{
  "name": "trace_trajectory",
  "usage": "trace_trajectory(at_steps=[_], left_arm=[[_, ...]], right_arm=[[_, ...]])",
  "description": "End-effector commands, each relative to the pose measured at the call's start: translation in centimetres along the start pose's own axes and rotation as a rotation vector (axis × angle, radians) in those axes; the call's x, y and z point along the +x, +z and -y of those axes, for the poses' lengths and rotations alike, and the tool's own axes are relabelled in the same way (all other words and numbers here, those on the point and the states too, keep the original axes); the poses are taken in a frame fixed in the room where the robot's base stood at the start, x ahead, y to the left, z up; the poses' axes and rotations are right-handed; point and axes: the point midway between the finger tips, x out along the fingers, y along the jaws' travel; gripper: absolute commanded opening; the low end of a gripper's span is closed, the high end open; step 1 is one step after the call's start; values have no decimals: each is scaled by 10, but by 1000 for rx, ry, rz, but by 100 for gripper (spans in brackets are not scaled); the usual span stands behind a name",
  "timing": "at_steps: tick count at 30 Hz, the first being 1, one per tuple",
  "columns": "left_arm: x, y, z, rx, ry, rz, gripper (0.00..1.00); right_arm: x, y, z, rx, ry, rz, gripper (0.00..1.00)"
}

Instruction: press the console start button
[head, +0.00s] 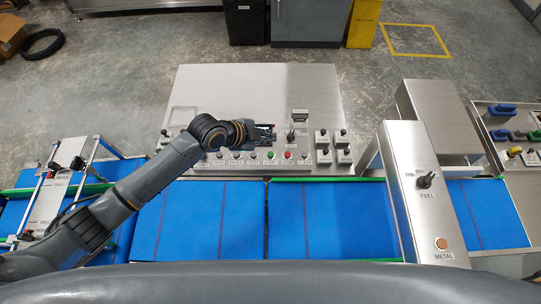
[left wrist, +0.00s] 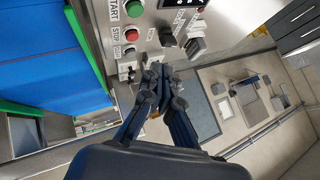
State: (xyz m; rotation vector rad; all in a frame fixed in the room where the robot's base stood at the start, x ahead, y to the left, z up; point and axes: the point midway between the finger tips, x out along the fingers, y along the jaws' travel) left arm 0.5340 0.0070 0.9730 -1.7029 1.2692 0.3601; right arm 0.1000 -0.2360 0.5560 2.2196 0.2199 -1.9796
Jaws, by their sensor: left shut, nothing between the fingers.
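The metal console (head: 225,90) has a row of labelled buttons along its near edge. The green START button (head: 271,155) sits just left of the red STOP button (head: 288,155). My left gripper (head: 270,133) is shut and empty over the console, just beyond the green button. In the left wrist view its fingertips (left wrist: 158,70) are together, apart from START in the picture. My right gripper is not in view.
A black lever knob (head: 291,136) stands right of my gripper, with several grey switch boxes (head: 322,138) further right. A blue conveyor (head: 310,220) runs in front of the console. A metal arch labelled METAL (head: 410,160) crosses it at the right.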

Motion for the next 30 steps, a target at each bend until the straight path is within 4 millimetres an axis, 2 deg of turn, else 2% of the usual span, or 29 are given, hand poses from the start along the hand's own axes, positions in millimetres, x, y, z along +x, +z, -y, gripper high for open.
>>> trace_trajectory(at_steps=[1,3,10,15,30], left_arm=[[10,7,-7,-1,0,0,0],[17,13,-13,-1,0,0,0],[37,28,-27,0,0,1,0],[42,31,-30,1,0,0,0],[42,30,-30,0,0,0,0]], right_arm=[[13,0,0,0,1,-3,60],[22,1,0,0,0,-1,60],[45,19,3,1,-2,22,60],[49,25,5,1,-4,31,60],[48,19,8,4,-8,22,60]])
